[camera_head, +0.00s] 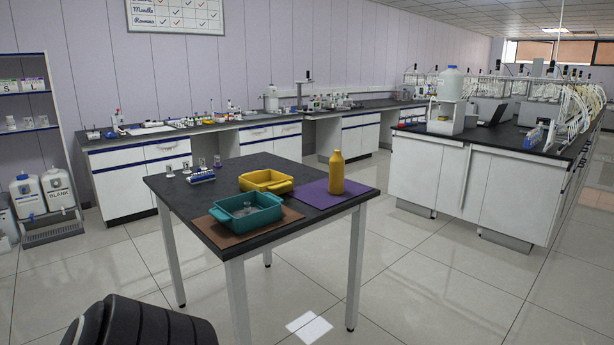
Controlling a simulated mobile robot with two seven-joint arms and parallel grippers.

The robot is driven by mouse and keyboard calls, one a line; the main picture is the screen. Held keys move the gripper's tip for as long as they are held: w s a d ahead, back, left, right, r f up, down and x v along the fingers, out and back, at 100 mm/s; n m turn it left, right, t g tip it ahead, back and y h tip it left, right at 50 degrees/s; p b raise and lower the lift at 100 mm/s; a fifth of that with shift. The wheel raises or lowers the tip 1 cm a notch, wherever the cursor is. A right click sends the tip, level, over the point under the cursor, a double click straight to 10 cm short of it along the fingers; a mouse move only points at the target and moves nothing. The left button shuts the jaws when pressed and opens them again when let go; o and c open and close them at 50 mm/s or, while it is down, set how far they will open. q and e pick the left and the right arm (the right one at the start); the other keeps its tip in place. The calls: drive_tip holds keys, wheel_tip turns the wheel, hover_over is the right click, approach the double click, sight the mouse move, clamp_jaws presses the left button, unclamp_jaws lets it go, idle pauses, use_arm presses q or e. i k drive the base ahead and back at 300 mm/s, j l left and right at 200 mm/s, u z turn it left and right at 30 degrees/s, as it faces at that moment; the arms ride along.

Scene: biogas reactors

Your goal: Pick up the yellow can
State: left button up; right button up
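The yellow can (336,173) stands upright on a purple mat (315,197) at the right end of the dark-topped table (228,241). It looks like a bottle with a narrower neck and cap. Nothing touches it but the mat. Neither of my grippers shows in the head view.
On the same table are a yellow tray (266,186), a teal tray (236,223) with clear glassware on a brown mat (281,222), and a blue rack (202,177) with small glasses nearby. A white lab bench (425,174) stands behind right. The floor in front is clear.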

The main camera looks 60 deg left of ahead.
sight(336, 163)
drive_tip(key=u, duration=1.9)
drive_tip(key=i+l+u, duration=0.4)
drive_tip(key=i+l, duration=1.2)
drive_tip(key=i, duration=0.05)
